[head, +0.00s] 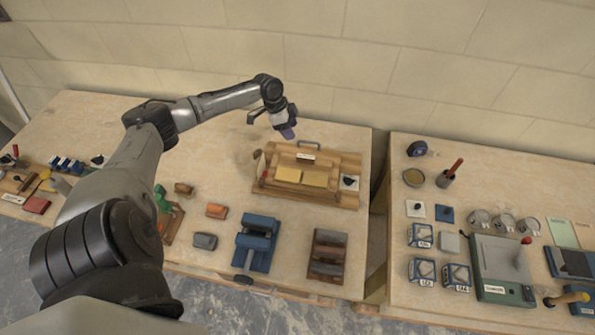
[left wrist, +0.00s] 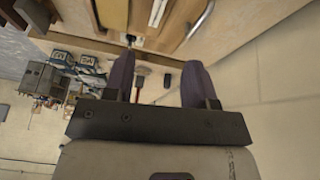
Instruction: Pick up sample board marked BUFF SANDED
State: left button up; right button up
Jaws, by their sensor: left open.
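My left gripper (head: 287,131) hangs in the air above the table, just behind and left of the wooden rack (head: 330,198). It is open and empty; its two dark purple fingers stand apart in the left wrist view (left wrist: 157,65). Two pale yellow boards (head: 288,174) (head: 314,179) lie side by side in the rack, below a small white label (head: 305,156). The print is too small to read, so I cannot tell which board is marked BUFF SANDED. Part of the rack shows at the top of the left wrist view (left wrist: 175,35). My right gripper is not in view.
A metal handle (head: 309,144) stands at the rack's back edge. A blue block-like fixture (head: 257,243) and a brown one (head: 327,256) stand in front. A gap separates this table from the right table, which holds tins (head: 479,219) and a grey-green device (head: 500,268). The wall is close behind.

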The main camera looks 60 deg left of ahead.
pick_arm(q)
jog(key=m, duration=0.1)
send_over(305, 156)
jog(key=s+a, duration=0.1)
jog(key=a, duration=0.1)
jog(key=f, duration=0.8)
jog(key=shift+s+d, duration=0.15)
jog(key=shift+d, duration=0.05)
jog(key=shift+x, duration=2.6)
jog(key=shift+s+d, duration=0.15)
jog(key=shift+s, duration=0.05)
jog(key=shift+c, duration=0.2)
grip_shut()
